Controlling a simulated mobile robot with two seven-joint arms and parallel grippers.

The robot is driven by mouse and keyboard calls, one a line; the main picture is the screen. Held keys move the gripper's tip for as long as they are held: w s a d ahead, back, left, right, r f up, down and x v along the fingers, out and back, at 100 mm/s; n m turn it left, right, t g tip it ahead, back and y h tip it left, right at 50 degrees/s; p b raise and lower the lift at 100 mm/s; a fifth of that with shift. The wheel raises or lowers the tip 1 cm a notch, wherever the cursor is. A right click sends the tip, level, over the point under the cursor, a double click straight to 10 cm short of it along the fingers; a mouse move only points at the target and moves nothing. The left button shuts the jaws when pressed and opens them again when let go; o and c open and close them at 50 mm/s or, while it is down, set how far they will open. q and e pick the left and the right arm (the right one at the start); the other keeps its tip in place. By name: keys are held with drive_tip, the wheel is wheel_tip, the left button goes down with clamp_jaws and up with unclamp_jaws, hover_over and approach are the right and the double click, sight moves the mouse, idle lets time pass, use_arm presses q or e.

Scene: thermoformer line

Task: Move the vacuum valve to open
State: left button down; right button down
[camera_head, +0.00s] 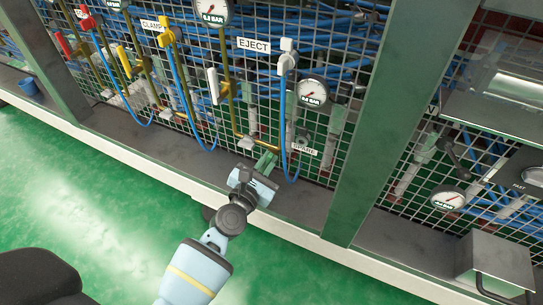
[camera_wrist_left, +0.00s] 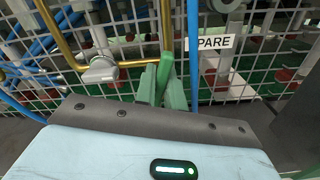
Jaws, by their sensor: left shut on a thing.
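My left gripper (camera_head: 265,163) reaches up to the lower part of the mesh panel, left of the SPARE label (camera_head: 305,149). In the left wrist view the gripper (camera_wrist_left: 162,88) has its green fingers shut on a slim green handle (camera_wrist_left: 167,64), which leans slightly from upright. The SPARE label (camera_wrist_left: 215,42) is just right of the handle. No label that I can read in full says vacuum, so I cannot tell whether this handle is the vacuum valve. My right gripper is out of view.
A grey valve (camera_wrist_left: 100,72) sits left of the fingers. Blue hoses and brass pipes (camera_head: 233,110) run close by. Above are the EJECT label (camera_head: 253,45) and a pressure gauge (camera_head: 312,93). A green post (camera_head: 375,120) stands to the right. The green floor in front is clear.

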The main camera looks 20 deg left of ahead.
use_arm(q)
drive_tip(key=shift+a, duration=0.1)
drive_tip(key=n, duration=0.1)
drive_tip(key=a+n, duration=0.1)
drive_tip(key=n, duration=0.1)
drive_tip(key=c, duration=1.4)
unclamp_jaws()
drive_tip(key=shift+r, duration=0.1)
drive_tip(key=s, duration=0.7)
drive_tip(key=shift+s+p, duration=0.4)
drive_tip(key=shift+p, duration=0.05)
drive_tip(key=shift+a, duration=0.1)
